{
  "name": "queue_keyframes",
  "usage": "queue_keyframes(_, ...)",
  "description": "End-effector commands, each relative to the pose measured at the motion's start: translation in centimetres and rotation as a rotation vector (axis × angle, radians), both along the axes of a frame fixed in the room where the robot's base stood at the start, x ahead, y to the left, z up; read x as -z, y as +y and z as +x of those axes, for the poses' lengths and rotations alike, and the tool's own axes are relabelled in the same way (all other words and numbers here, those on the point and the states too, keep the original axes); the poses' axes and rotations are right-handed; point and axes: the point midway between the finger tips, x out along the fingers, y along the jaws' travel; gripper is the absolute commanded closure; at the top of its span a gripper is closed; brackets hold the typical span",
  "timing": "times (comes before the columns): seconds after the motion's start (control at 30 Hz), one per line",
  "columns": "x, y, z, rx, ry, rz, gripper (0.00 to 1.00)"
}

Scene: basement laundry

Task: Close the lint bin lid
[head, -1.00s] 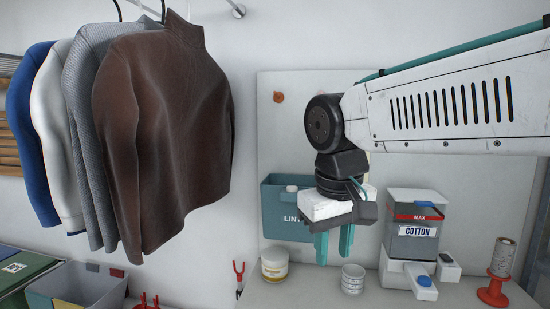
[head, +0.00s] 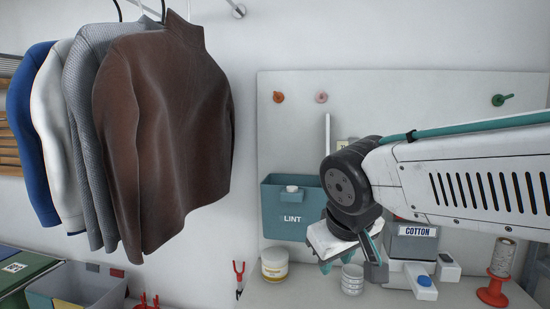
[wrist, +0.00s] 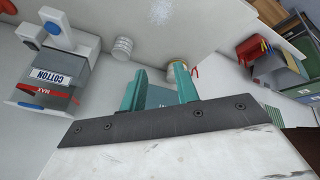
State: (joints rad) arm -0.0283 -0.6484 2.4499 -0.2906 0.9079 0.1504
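The teal lint bin (head: 285,222), marked LINT, hangs on the pale wall panel, with a white knob-like part near its top front. A thin white upright strip (head: 327,140) stands at the bin's right rear; I cannot tell whether it is the lid seen edge-on. My gripper (head: 330,266) is tilted at the bin's lower right, in front of it and overlapping its edge in the head view. In the wrist view my gripper (wrist: 159,88) has its teal fingers apart with nothing held between them.
A white jar (head: 274,266) and a ribbed cup (head: 352,280) stand on the shelf below. The cotton dispenser (head: 412,245) and a red spool stand (head: 497,285) are to the right. A brown sweater (head: 165,130) hangs at left.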

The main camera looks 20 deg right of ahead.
Motion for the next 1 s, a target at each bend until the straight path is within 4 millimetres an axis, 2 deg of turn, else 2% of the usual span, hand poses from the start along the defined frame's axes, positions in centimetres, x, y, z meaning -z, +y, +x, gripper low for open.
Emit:
queue_keyframes(0.17,-1.2,-3.0,3.4,0.026,0.005,-0.22,0.69)
queue_keyframes(0.3,-3.3,-5.1,7.7,0.032,-0.042,-0.439,0.69)
queue_keyframes(0.43,-5.7,-5.7,12.4,0.01,-0.128,-0.637,0.69)
queue_keyframes(0.57,-8.2,-4.8,17.5,-0.04,-0.248,-0.811,0.69)
queue_keyframes(0.7,-10.3,-2.6,22.3,-0.114,-0.384,-0.948,0.69)
queue_keyframes(0.83,-11.4,-0.4,25.2,-0.174,-0.483,-1.021,0.69)
queue_keyframes(1.0,-12.0,0.9,26.9,-0.213,-0.542,-1.057,0.69)
